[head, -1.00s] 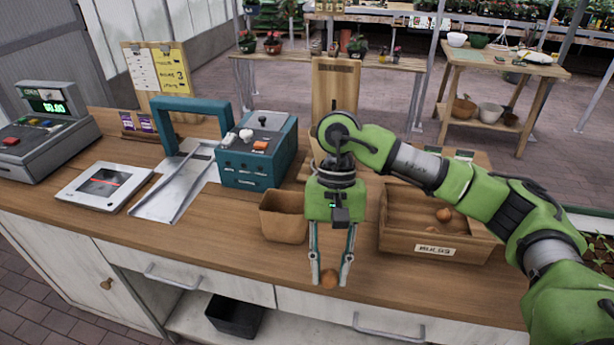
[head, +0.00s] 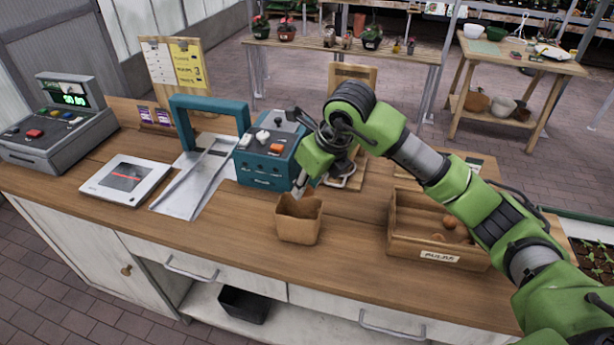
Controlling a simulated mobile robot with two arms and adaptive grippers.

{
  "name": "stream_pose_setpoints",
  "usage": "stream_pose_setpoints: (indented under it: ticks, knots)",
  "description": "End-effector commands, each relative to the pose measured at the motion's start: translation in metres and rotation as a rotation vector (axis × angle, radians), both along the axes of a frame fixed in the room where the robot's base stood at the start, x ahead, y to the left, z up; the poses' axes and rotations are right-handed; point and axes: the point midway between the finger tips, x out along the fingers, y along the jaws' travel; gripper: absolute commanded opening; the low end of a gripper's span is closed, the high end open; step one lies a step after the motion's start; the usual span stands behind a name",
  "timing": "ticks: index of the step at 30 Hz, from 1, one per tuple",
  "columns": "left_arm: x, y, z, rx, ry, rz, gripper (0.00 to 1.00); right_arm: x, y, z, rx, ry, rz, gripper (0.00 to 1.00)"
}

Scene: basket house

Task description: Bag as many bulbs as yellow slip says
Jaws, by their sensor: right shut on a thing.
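The open brown paper bag (head: 299,224) stands on the counter, its inside mostly hidden. My right gripper (head: 299,188) is tilted at the bag's back rim, pointing down and left. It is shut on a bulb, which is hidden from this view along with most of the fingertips. The wooden crate (head: 436,257), labelled as bulbs, stands to the right with a few brown bulbs (head: 450,221) inside. The yellow slip (head: 188,66) is on the board at the back left; a 3 seems to show on it, other writing is too small. My left gripper is out of view.
A teal machine (head: 267,160) stands just behind and left of the bag. A metal tray with a teal arch (head: 210,101), a flat scanner (head: 125,177) and a cash register (head: 55,130) stand farther left. The counter in front of the bag is clear.

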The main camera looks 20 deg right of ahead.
Motion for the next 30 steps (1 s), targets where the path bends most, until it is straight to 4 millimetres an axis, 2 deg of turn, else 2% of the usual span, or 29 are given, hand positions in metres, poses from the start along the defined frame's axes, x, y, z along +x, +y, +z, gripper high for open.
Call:
stream_pose_setpoints:
  ticks: [4, 8, 21, 30]
  knots:
    - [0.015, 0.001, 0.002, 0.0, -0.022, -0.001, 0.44, 0.005, -0.002, 0.001, 0.0, 0.002, -0.065, 0.09]
    - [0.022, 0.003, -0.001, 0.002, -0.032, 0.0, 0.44, 0.005, -0.002, -0.006, 0.0, 0.002, -0.07, 0.09]
    - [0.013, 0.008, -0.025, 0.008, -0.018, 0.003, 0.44, 0.004, -0.001, -0.053, 0.002, 0.003, -0.067, 0.09]
    - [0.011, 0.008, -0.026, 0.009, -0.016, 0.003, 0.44, 0.004, -0.002, -0.057, 0.001, 0.002, -0.066, 0.09]
